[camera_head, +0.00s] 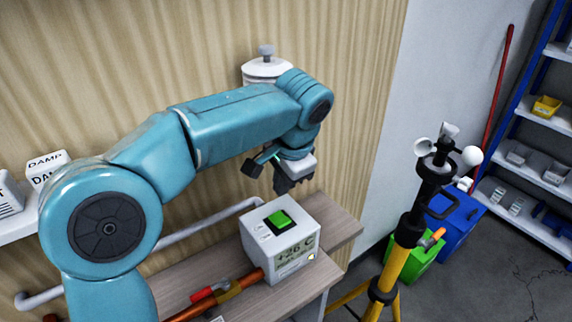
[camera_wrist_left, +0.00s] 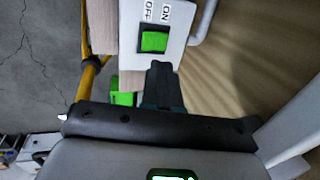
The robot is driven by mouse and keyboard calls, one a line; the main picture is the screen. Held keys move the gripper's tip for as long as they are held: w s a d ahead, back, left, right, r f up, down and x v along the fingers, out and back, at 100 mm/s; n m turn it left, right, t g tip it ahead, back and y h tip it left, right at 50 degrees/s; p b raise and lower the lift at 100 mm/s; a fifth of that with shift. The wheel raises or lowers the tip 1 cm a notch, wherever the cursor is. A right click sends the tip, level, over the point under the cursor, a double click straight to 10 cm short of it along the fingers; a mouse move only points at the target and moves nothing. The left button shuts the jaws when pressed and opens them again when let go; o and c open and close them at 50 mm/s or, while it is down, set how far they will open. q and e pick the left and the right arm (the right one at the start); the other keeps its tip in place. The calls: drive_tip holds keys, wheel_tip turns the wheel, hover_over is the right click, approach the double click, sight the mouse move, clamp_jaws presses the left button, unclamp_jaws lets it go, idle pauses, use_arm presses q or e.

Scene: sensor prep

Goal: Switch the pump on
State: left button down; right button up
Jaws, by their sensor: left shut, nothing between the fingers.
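A white box (camera_head: 283,243) with a green rocker switch (camera_head: 279,219) on top and a "+26 C" display on its front stands on the wooden shelf. In the left wrist view the green switch (camera_wrist_left: 154,41) sits in a black frame, with OFF and ON printed beside it, ON on the right. I cannot tell which side of the rocker is pressed. My left gripper (camera_head: 290,184) is shut and empty above the box, apart from the switch in the head view. Its dark fingers (camera_wrist_left: 162,82) point toward the switch in the wrist view. My right gripper is not in view.
A red-handled valve (camera_head: 208,292) on an orange pipe lies left of the box. A white pipe runs along the wall behind. A yellow tripod with an anemometer (camera_head: 436,165) stands to the right. A white cylindrical fitting (camera_head: 265,69) is on the wall behind my arm.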

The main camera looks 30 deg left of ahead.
use_arm(q)
drive_tip(key=v, duration=0.5)
drive_tip(key=shift+r, duration=0.3)
